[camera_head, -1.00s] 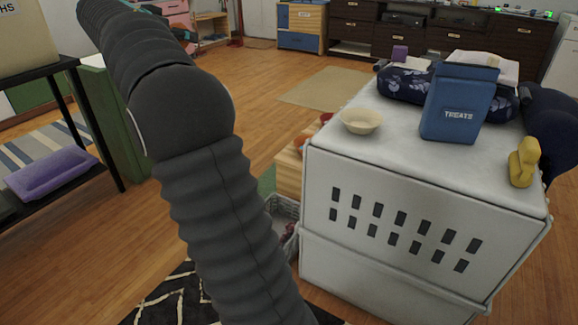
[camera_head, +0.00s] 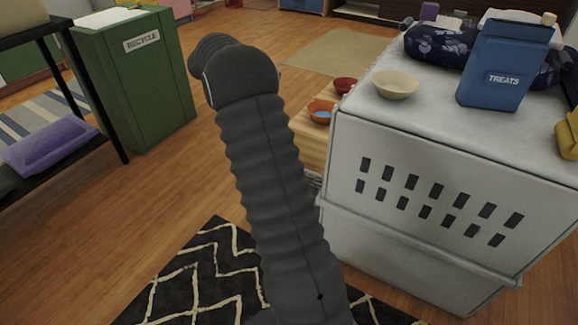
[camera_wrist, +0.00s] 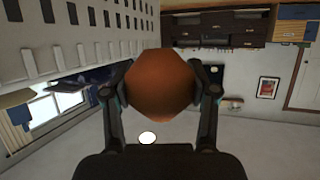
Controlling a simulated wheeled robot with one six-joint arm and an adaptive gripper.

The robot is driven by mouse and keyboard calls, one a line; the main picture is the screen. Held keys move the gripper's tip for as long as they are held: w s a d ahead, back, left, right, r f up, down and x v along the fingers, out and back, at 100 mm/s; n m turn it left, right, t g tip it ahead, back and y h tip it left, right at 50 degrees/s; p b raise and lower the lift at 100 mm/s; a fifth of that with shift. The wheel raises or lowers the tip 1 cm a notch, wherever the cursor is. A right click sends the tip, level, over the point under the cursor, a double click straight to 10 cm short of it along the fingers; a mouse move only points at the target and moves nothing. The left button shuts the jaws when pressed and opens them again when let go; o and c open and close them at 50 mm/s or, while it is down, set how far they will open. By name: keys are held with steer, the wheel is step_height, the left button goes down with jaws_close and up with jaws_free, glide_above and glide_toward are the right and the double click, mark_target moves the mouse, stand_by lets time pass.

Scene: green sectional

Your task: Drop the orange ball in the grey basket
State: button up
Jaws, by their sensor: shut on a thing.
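The orange ball (camera_wrist: 162,86) sits in the middle of the wrist view, between the two fingers of my gripper (camera_wrist: 161,90). My gripper is shut on it, with a finger against each side. In the head view my dark ribbed arm rises through the middle; the gripper and ball do not show there. A small sliver of the grey basket (camera_head: 313,181) shows just right of my arm, beside the white crate. The rest of the basket is hidden behind my arm and the crate.
The white slotted crate (camera_head: 420,225) stands at the right, bearing a cream bowl (camera_head: 396,85) and a blue treats container (camera_head: 505,65). A green recycle bin (camera_head: 140,85) and a black shelf (camera_head: 85,130) stand left. Wood floor between bin and arm is clear.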

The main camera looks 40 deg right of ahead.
steer(key=s+d+f+m+g+b, duration=0.1)
steer(key=s+f, duration=0.2)
steer(key=f, duration=1)
steer(key=s+d+f+m+g+b, duration=0.1)
steer(key=s+f, duration=0.3)
steer(key=f, duration=1)
steer(key=s+d+f+m+g+b, duration=0.1)
steer(key=s+f, duration=0.3)
steer(key=f, duration=0.9)
steer(key=shift+s+f+g+b, duration=0.2)
steer(key=shift+f+g+b, duration=0.1)
steer(key=shift+g+b, duration=0.2)
steer(key=shift+d, duration=0.1)
steer(key=o, duration=1.2)
steer(key=v, duration=1.2)
steer(key=shift+w+d+r, duration=0.1)
steer(key=shift+r, duration=0.05)
